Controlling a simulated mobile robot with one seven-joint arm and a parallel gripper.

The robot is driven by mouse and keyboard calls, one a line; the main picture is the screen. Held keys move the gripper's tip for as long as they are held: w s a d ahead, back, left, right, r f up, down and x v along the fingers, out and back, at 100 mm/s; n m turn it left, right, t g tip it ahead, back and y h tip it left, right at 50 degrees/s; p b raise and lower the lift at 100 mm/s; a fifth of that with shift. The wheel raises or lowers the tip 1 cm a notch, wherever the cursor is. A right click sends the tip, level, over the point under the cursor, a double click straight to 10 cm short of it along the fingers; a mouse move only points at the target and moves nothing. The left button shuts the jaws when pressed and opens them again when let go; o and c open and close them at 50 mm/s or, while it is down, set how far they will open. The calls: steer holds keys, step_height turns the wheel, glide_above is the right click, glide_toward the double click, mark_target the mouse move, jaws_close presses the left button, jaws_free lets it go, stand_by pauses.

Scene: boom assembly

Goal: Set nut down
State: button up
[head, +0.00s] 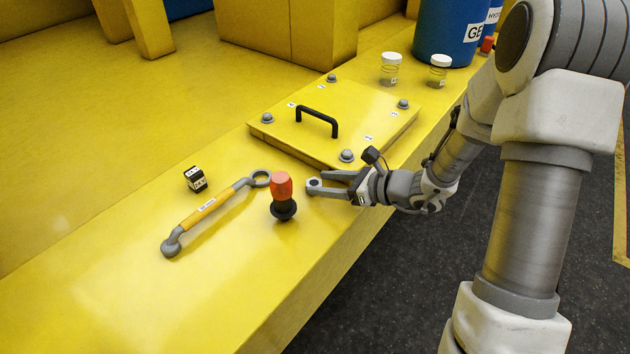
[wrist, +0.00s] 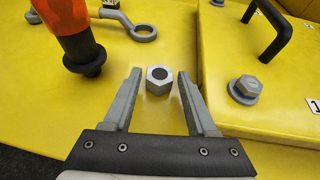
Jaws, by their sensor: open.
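The grey hex nut (wrist: 159,79) appears to rest on the yellow surface with its hole facing up. It also shows in the head view (head: 314,185). My gripper (wrist: 159,74) is open, with one finger on each side of the nut. In the wrist view a yellow gap shows between the nut and each finger. In the head view my gripper (head: 325,183) is low over the yellow ledge (head: 110,300), its fingers pointing left.
An orange-red tool with a black collar (head: 281,190) stands just left of the nut. A wrench with a yellow handle (head: 208,208) and a small black cube (head: 195,179) lie further left. A bolted yellow hatch (head: 280,125) with a black handle (head: 317,119) is behind. Two jars stand farther back.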

steer(key=v, duration=0.8)
steer(key=shift+s+d+r, duration=0.15)
steer(key=shift+s+d, duration=0.05)
steer(key=shift+d, duration=0.05)
steer(key=s+a+r+n+g+h, duration=0.2)
steer(key=s+r+n+g, duration=0.15)
steer(key=s+n, duration=0.3)
steer(key=s+a+r+n+g+h, duration=0.2)
steer(key=s+r+n, duration=0.2)
steer(key=s+n, duration=0.25)
steer(key=s+d+r+n+t+h, duration=0.4)
steer(key=s+d+r+n+h, duration=0.2)
steer(key=d+n, duration=0.3)
steer(key=shift+s+r+n+h, duration=0.2)
steer(key=shift+r+n+h, duration=0.55)
steer(key=shift+n, duration=0.35)
